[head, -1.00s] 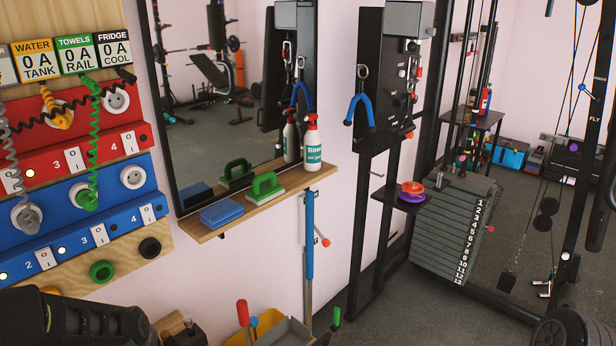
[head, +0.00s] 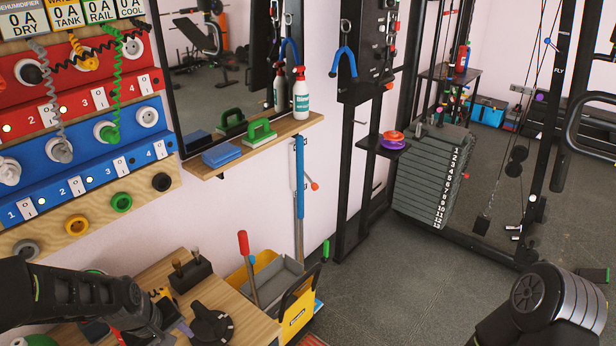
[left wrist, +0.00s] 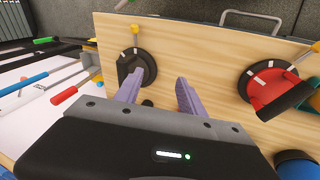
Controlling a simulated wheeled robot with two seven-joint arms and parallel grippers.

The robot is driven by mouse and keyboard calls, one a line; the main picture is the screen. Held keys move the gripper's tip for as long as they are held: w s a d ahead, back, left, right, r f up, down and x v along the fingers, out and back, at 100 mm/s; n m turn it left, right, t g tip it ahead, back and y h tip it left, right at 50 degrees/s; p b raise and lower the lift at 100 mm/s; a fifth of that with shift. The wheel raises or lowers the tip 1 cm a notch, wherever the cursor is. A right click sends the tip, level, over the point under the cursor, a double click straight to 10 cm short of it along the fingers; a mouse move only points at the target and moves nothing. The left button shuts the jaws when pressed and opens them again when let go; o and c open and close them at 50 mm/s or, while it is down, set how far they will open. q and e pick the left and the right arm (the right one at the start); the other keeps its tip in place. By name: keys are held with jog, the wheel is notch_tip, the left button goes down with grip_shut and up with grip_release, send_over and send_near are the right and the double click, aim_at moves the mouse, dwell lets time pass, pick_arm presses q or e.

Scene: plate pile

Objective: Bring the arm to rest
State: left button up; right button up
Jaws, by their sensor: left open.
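My left arm comes in from the lower left in the head view. Its gripper (head: 182,328) is over the wooden bench top (head: 232,297), left of a black round knob (head: 211,324). In the left wrist view its two purple fingers (left wrist: 158,92) are apart with nothing between them. They point at the wooden surface (left wrist: 195,50), near a black round fitting (left wrist: 136,66). A red and black round fitting (left wrist: 272,88) is farther right. My right arm shows only as a dark link at the lower right of the head view; its gripper is out of frame.
A yellow cart (head: 296,312) with a grey bin and a red-handled tool stands right of the bench. A wall shelf (head: 285,128) holds a spray bottle (head: 301,92), a green-handled block and blue pads. A weight stack (head: 432,175) stands farther back. The floor (head: 395,285) between is clear.

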pick_arm(q)
jog(key=d+f+m+t+h, duration=0.1)
jog(key=d+f+m, duration=0.5)
jog(key=d+f, duration=0.5)
jog(key=s+d+f+m+g+h, duration=0.1)
jog(key=s+d+f, duration=0.3)
jog(key=s+d, duration=0.3)
jog(key=s+d+f+m+g+h, duration=0.1)
jog(key=s+d+f+g, duration=0.1)
jog(key=s+d+f, duration=0.3)
jog(key=s+d, duration=0.3)
jog(key=shift+s+g, duration=0.15)
jog(key=shift+g, duration=0.15)
